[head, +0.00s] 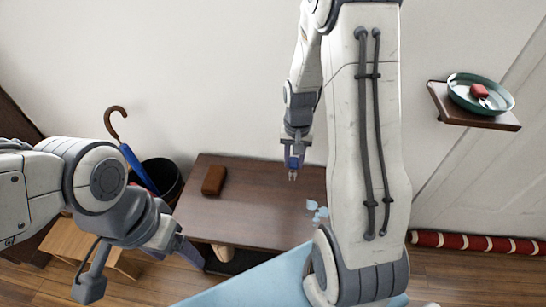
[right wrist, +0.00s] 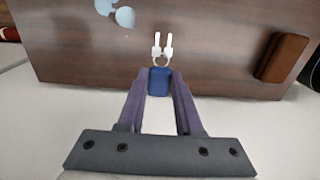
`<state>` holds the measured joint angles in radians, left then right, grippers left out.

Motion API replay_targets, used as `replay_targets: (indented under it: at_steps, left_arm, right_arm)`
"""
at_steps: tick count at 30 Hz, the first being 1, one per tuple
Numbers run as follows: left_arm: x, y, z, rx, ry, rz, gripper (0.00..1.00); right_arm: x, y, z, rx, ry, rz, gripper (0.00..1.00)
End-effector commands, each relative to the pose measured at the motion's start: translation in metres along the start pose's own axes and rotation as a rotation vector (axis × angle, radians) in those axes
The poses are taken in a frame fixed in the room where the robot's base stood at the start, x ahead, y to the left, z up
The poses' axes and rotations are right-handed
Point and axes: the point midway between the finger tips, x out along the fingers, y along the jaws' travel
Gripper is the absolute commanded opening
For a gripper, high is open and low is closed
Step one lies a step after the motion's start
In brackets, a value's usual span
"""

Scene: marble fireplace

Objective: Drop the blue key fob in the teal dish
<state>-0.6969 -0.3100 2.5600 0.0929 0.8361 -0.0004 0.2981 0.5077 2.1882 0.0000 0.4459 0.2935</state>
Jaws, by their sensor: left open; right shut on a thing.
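The blue key fob (right wrist: 159,83), with a metal ring and two keys, is held between the fingertips of my right gripper (right wrist: 160,76) in the right wrist view. In the head view my right gripper (head: 293,166) hangs above the back of the brown table, keys pointing down. The teal dish (head: 503,99) sits on a small wall shelf at the right, well away from that gripper. A red fob (head: 479,91) with a key lies in the dish. My left gripper (head: 140,268) is open and empty at the lower left.
The dark wooden table (head: 262,205) bears a brown wallet-like case (head: 214,181) and pale blue pieces (head: 317,211). The wall shelf (head: 450,111) holds the dish. A bin (head: 165,177) with a blue umbrella (head: 138,168) stands left. A red striped roll (head: 470,242) lies on the floor.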

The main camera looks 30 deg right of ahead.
Motion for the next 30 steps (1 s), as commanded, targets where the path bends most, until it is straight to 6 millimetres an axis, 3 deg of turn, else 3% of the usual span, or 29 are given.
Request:
replay_targets:
  at_steps: [4,12,17,25,30]
  left_arm:
    - [-0.002,0.000,0.000,0.000,0.000,0.000,0.75]
    - [-0.002,0.000,0.000,0.000,0.000,0.000,0.75]
    - [-0.002,0.000,0.000,0.000,0.000,0.000,0.75]
    - [-0.041,0.003,-0.002,0.000,0.000,0.000,0.75]
    - [-0.076,0.005,-0.004,0.000,0.000,0.000,0.75]
  right_arm:
    - [-0.009,-0.009,0.003,-0.085,0.002,0.000,0.00]
    - [-0.024,-0.068,0.028,-0.427,0.003,-0.001,0.00]
    - [-0.031,-0.095,0.044,-0.593,0.002,-0.001,0.00]
    - [-0.059,-0.093,0.045,-0.594,-0.001,0.000,0.00]
    - [-0.084,-0.092,0.046,-0.593,-0.002,0.001,0.00]
